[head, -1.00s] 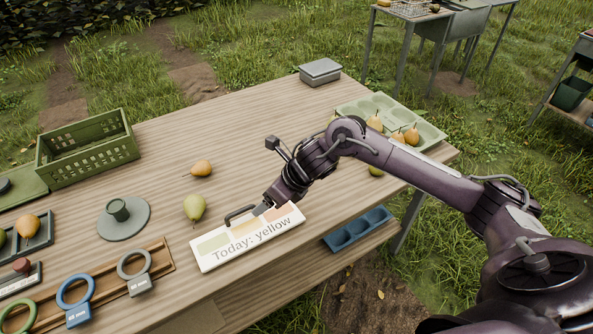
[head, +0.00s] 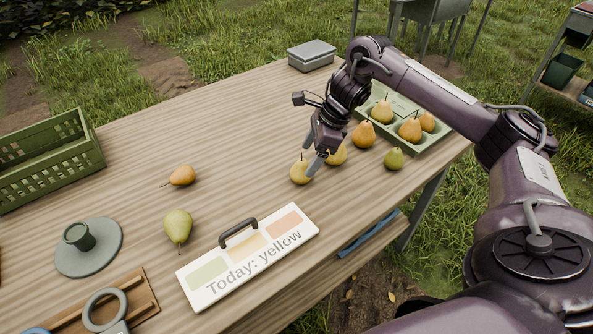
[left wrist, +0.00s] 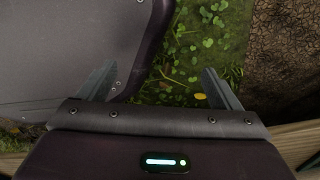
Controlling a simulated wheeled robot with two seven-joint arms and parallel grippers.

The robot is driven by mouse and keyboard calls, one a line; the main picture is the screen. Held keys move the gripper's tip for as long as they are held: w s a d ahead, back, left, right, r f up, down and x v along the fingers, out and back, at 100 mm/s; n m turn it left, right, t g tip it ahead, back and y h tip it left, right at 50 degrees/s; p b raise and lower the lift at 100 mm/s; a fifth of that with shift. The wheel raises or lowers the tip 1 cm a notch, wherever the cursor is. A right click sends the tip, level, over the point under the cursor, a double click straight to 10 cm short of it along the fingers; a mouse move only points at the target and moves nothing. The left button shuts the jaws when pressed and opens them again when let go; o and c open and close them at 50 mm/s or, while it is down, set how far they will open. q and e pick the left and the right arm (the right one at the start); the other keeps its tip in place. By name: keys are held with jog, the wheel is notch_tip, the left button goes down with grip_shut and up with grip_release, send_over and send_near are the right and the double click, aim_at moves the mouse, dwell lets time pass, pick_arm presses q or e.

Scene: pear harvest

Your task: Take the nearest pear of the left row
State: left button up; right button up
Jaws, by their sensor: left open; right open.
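A yellow pear (head: 300,173) stands on the table at the near left end of a slanting line of pears. A second yellow pear (head: 338,156) and an orange-yellow pear (head: 363,134) stand behind it to the right. My right gripper (head: 313,163) is open, with its fingertips down at the nearest yellow pear and partly in front of it; I cannot tell whether they touch it. My left gripper (left wrist: 158,90) is open and empty in the left wrist view, above grass; it is out of the head view.
A green tray (head: 432,146) holds several pears, with a green pear (head: 394,158) in front. A "Today: yellow" sign (head: 250,262) lies near the front edge. Two loose pears, orange (head: 182,176) and green (head: 178,226), lie left. A crate (head: 50,160) stands far left.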

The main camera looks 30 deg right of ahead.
aim_at(300, 170)
jog(key=shift+s+x, duration=0.2)
jog(key=shift+x, duration=0.85)
jog(key=x, duration=0.4)
jog(key=shift+w+a+f, duration=0.1)
jog(key=shift+w+f, duration=0.05)
jog(key=shift+w, duration=0.2)
jog(key=shift+f, duration=0.1)
pick_arm(q)
jog(key=shift+s+f, duration=0.15)
jog(key=shift+s, duration=0.25)
pick_arm(e)
jog(key=c, duration=1.1)
